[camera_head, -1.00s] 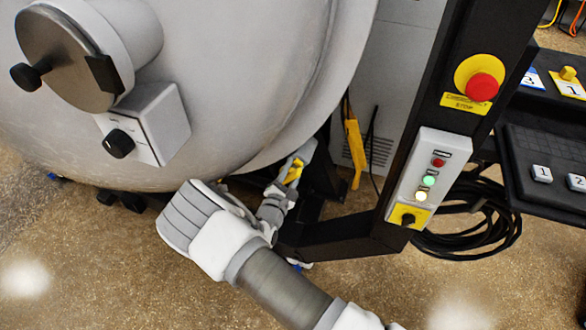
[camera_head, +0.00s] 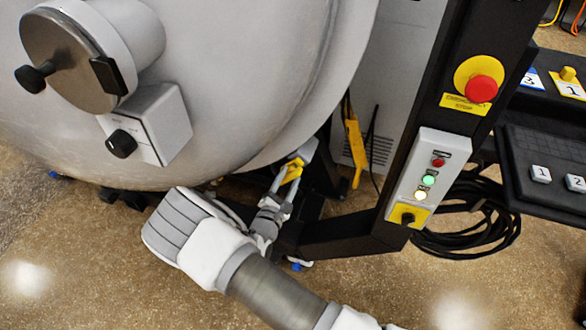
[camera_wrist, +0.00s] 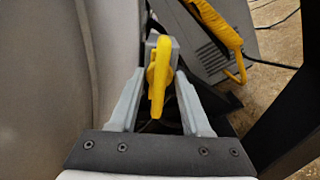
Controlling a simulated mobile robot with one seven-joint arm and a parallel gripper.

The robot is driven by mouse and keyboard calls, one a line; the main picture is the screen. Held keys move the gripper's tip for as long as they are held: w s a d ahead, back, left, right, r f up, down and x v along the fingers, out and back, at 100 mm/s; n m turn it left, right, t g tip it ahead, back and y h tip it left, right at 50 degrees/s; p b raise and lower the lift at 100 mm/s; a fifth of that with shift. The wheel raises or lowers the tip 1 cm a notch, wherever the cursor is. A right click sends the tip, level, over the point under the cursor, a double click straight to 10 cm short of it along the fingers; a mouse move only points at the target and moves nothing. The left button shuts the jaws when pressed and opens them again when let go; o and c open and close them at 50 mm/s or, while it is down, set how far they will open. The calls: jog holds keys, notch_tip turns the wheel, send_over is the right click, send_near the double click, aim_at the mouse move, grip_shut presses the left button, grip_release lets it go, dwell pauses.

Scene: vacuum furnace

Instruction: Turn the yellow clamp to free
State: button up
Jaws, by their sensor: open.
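The yellow clamp (camera_wrist: 158,77) is a lever on a grey mount at the edge of the big grey vessel. In the wrist view its handle points down toward my palm. My gripper (camera_wrist: 160,74) is open, with one finger on each side of the handle and a visible gap on both sides. In the head view the yellow clamp (camera_head: 292,172) is small, low at the vessel's right edge. My gripper (camera_head: 279,185) reaches it from below, and its fingers partly cover it.
The grey vessel (camera_head: 240,80) fills the left. A black post (camera_head: 460,60) carries a red stop button (camera_head: 481,88) and a control box (camera_head: 428,180). A yellow hanging piece (camera_head: 355,145) is right of the clamp. Black cables (camera_head: 465,220) lie at the right.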

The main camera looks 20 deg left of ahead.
jog(key=s+a+p, duration=0.1)
jog(key=s, duration=1.2)
jog(key=shift+s, duration=0.1)
jog(key=w+d+r+m+g+h+p, duration=0.2)
jog(key=d+r+m+g+h+p, duration=0.5)
jog(key=d+r+m+g, duration=1.3)
jog(key=s+d+r+m+t+y+p, duration=0.1)
jog(key=s+d+r, duration=0.3)
jog(key=r, duration=0.4)
jog(key=s+d+r+m+t+y+p, duration=0.1)
jog(key=s+d+r+m+t+y, duration=0.2)
jog(key=r, duration=0.6)
jog(key=s+d+r+m+t+y+p, duration=0.2)
jog(key=s+d+r+m+t+y, duration=0.1)
jog(key=r, duration=0.6)
jog(key=s+d+y, duration=0.1)
jog(key=s+d, duration=0.1)
jog(key=s, duration=0.1)
jog(key=shift+s+r+t, duration=0.15)
jog(key=shift+s+t, duration=0.15)
